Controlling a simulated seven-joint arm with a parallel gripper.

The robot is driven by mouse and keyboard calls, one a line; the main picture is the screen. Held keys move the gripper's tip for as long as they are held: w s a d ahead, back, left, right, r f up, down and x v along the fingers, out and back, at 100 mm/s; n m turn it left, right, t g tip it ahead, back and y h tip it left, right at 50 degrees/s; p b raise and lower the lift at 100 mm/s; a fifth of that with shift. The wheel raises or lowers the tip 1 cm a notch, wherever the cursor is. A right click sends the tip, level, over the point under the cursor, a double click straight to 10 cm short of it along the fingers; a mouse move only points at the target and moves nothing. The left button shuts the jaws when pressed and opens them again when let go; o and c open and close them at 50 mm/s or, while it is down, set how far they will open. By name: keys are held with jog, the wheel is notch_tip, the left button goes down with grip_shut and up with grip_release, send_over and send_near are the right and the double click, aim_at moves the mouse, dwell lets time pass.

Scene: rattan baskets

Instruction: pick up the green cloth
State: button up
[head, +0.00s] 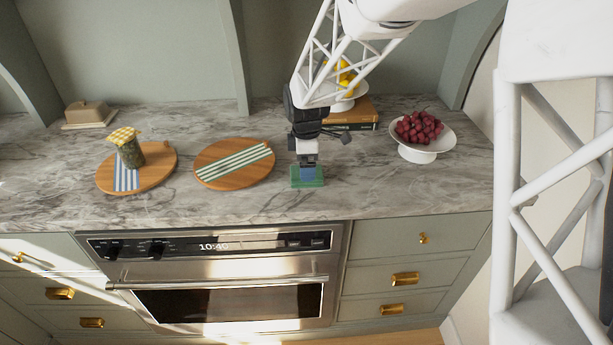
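A green-and-white striped cloth (236,164) lies flat across a round wooden board (262,176) on the marble counter. My gripper (308,166) is to the right of that board, apart from the cloth, and points down. Directly below it is a small green object (307,182) with a blue part on top. The fingertips are at or just above the blue part; I cannot tell whether they touch it or grip it. The fingers are too small to tell open from shut.
A second board (164,165) at left holds a blue-striped cloth (125,178) and a jar with a yellow checked cover (129,150). A butter dish (88,114) stands behind. A white bowl (418,154) of red fruit and books (355,114) are right. The counter's front edge is close.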

jog(key=shift+w+f, duration=0.1)
jog(key=shift+f, duration=1.95)
jog(key=shift+c, duration=0.5)
jog(key=c, duration=1)
jog(key=shift+o, duration=0.2)
jog(key=shift+r, duration=0.15)
jog(key=shift+r, duration=1.75)
jog(key=s+d+r, duration=0.1)
jog(key=s+d, duration=0.2)
jog(key=s, duration=1.2)
jog(key=shift+s+r, duration=0.15)
jog(key=shift+s, duration=0.2)
jog(key=shift+d, duration=0.1)
